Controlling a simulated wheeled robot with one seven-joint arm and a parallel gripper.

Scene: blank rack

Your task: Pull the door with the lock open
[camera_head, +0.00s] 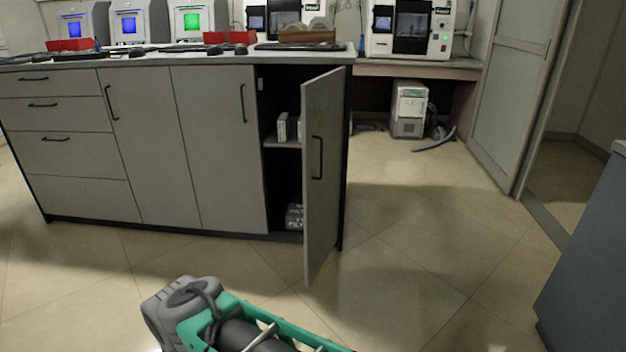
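A grey cabinet door (322,185) with a dark bar handle (318,158) stands swung out from the right end of a grey cabinet (140,150). A faint orange-brown mark shows on the door above the handle; I cannot tell whether it is a lock. The opening beside the door shows a dark inside with a shelf (283,141). A grey and green part of my own arm is at the bottom, well in front of the door and apart from it. My gripper's fingers are not in view.
Small boxes (283,127) stand on the shelf, and another item (294,217) lies at the cabinet bottom. Two closed cabinet doors and several drawers are to the left. A blue-grey block (588,250) stands at the right edge. The tiled floor (410,240) between is clear.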

